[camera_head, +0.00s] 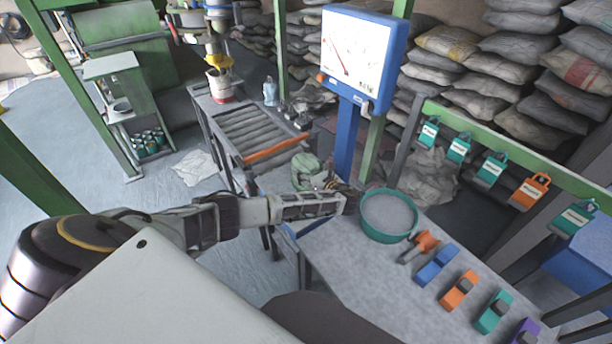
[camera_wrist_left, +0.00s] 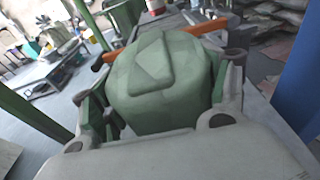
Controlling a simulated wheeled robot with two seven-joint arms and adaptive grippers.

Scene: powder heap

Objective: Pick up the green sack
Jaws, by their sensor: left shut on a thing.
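The green sack (camera_head: 304,168) is a small, lumpy, pale green bag at the near end of the roller conveyor, by the blue post. It fills the middle of the left wrist view (camera_wrist_left: 160,82), with a folded flap on top. My left gripper (camera_head: 322,186) is shut on the sack. In the wrist view one finger lies along each side of it. The sack's underside is hidden, so I cannot tell whether it touches the surface below. My right gripper is not in view.
The blue scale (camera_head: 362,55) stands just behind the sack. A green bowl of grey powder (camera_head: 388,217) sits to the right on the grey table (camera_head: 345,262). The roller conveyor (camera_head: 250,135) runs behind.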

